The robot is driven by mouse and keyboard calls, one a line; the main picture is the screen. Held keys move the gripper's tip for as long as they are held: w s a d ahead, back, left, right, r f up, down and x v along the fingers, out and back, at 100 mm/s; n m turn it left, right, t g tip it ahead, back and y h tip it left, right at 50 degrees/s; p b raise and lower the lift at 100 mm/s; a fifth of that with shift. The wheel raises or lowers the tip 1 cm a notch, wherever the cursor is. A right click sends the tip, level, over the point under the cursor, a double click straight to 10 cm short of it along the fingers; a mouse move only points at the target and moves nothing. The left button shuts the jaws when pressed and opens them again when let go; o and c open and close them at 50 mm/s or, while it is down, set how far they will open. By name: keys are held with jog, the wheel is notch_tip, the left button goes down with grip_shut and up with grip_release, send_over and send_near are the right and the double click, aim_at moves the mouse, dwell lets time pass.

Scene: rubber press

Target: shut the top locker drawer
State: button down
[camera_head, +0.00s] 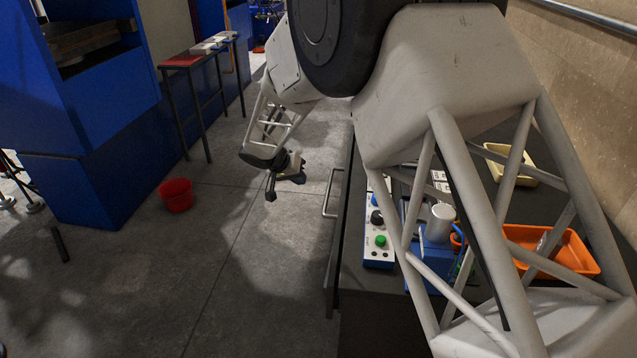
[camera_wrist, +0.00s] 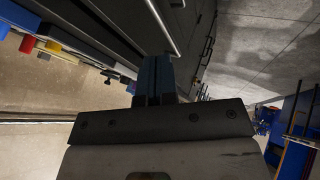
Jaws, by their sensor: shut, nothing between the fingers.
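The dark locker (camera_head: 344,180) stands right of the aisle under the worktop, with a drawer handle (camera_head: 331,194) jutting from its front. Most of the locker is hidden by my arm in the head view. My gripper (camera_head: 271,189) is left of that handle, apart from the locker front in the head view. In the wrist view the fingers (camera_wrist: 154,77) are shut together and empty. The dark locker front (camera_wrist: 125,40) and a bright bar handle (camera_wrist: 165,25) lie ahead of the fingertips there. I cannot tell whether anything touches, or how far the top drawer stands out.
The worktop carries a control box (camera_head: 380,240), a white cup (camera_head: 440,220), an orange tray (camera_head: 555,250) and a pale tray (camera_head: 508,165). A red bucket (camera_head: 176,194) stands on the floor by a blue machine (camera_head: 95,120). The aisle floor (camera_head: 230,240) is clear.

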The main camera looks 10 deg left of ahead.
jog(key=w+a+f, duration=0.3)
jog(key=w+a, duration=0.1)
jog(key=w, duration=0.4)
jog(key=shift+w+f, duration=0.25)
jog(key=shift+f, duration=0.05)
jog(key=shift+f, duration=0.1)
jog(key=w+d+f, duration=0.4)
jog(key=d+f, duration=0.2)
jog(key=d, duration=0.3)
jog(key=shift+f, duration=0.35)
jog(key=shift+d, duration=2.45)
